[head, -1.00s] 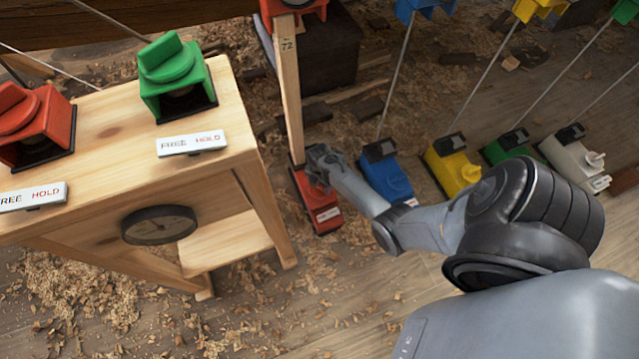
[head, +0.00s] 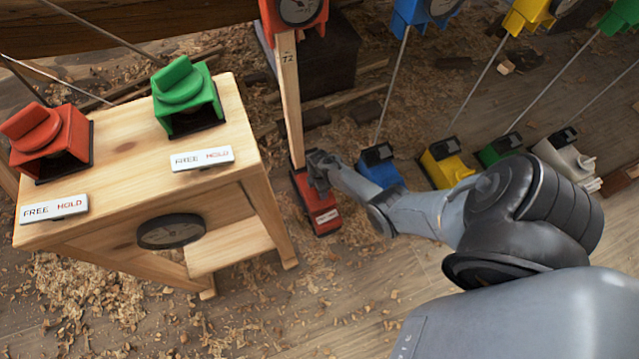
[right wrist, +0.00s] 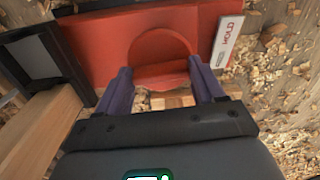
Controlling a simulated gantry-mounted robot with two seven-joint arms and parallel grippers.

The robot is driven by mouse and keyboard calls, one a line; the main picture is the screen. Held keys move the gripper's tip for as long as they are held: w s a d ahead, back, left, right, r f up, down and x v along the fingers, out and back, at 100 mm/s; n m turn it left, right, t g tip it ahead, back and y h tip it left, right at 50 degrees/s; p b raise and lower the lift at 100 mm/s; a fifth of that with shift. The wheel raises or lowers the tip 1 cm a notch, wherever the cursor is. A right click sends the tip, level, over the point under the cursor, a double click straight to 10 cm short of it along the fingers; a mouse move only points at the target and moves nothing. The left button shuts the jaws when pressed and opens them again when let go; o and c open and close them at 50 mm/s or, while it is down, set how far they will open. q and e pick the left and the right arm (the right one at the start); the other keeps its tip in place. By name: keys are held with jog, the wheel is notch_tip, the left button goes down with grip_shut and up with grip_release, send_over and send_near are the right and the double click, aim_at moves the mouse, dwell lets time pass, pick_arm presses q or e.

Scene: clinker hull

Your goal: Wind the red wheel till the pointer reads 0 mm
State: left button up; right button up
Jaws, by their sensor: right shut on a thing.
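The red jack unit (head: 325,219) stands on the floor at the foot of a wooden post marked 72. My right gripper (head: 319,164) is at its side, in front of its wheel. In the right wrist view the round red wheel (right wrist: 160,46) sits between the two fingers of my right gripper (right wrist: 162,72), which is shut on it. A red housing with a round dial (head: 299,8) is at the post's top. The dial is cut by the top edge, and its reading is too small to tell. My left gripper is not in view.
A wooden bench (head: 120,135) stands left, carrying a red knob unit (head: 48,140), a green knob unit (head: 186,95) and FREE/HOLD plates. Blue (head: 380,168), yellow (head: 447,165), green and white jacks with thin rods stand right of the red one. Shavings litter the floor.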

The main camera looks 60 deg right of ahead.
jog(key=m, duration=0.2)
jog(key=shift+m+p, duration=0.4)
jog(key=shift+s+m, duration=0.1)
jog(key=shift+m, duration=1)
jog(key=shift+f+m+p, duration=0.1)
jog(key=shift+m+p, duration=0.2)
jog(key=o, duration=1)
jog(key=shift+a, duration=0.1)
jog(key=shift+o, duration=0.2)
